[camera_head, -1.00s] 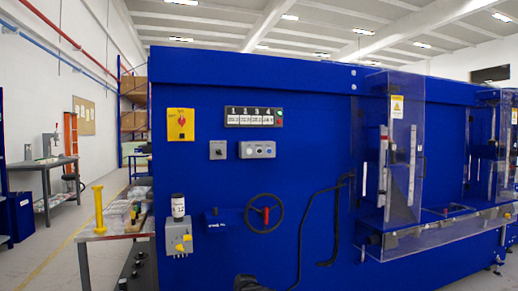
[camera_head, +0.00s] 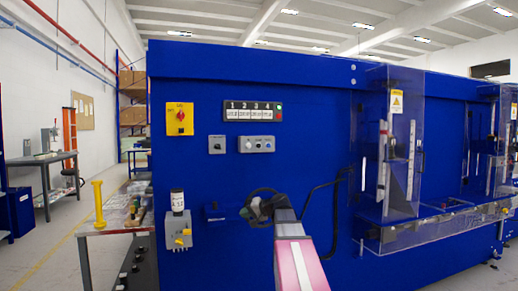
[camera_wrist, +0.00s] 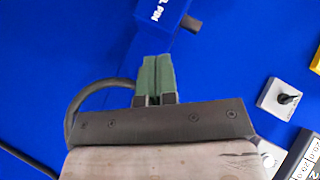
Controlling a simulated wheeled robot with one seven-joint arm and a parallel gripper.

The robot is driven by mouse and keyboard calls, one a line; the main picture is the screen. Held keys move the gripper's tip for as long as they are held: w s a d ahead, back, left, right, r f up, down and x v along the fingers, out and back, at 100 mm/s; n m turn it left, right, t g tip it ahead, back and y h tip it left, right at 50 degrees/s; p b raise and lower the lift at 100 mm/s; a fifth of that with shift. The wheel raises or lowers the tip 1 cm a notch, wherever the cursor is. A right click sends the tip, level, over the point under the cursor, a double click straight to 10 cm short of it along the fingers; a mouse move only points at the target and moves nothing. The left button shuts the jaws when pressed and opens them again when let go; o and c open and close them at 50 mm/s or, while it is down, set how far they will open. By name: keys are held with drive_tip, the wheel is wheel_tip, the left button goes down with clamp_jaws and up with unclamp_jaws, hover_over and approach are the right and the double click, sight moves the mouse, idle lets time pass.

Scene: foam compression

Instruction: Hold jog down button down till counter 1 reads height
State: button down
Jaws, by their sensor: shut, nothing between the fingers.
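The counter panel (camera_head: 253,112) is on the blue machine front, with several numbered counters; counter 1 (camera_head: 233,111) is leftmost and its digits are too small to read. Below it is a grey button box (camera_head: 256,144) with two buttons; I cannot read which is jog down. My gripper (camera_head: 255,206) is below this box, in front of the handwheel, which it mostly hides. In the wrist view my gripper's green fingers (camera_wrist: 157,78) are together and empty. The counter panel (camera_wrist: 300,162) shows at the lower right corner there, and the button box is mostly hidden behind the gripper body.
A grey selector switch (camera_head: 217,145) is left of the button box, below a yellow switch plate (camera_head: 180,118). A blue block (camera_wrist: 166,12) juts from the panel near my fingertips. A bent black bar (camera_head: 312,205) and a clear guard (camera_head: 402,150) are to the right.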

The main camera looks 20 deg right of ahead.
sight(259, 146)
drive_tip(key=d+r+t+y, duration=0.2)
drive_tip(key=d+r, duration=0.3)
drive_tip(key=r, duration=0.8)
drive_tip(key=s+d+r+t+y, duration=0.1)
drive_tip(key=d+r, duration=0.4)
drive_tip(key=r, duration=0.9)
drive_tip(key=shift+d+t+y, duration=0.15)
drive_tip(key=shift+t+y, duration=0.55)
drive_tip(key=shift+t, duration=0.3)
drive_tip(key=shift+w, duration=0.1)
drive_tip(key=shift+w, duration=4.35)
drive_tip(key=shift+w, duration=0.1)
drive_tip(key=shift+w, duration=0.3)
drive_tip(key=shift+w, duration=0.45)
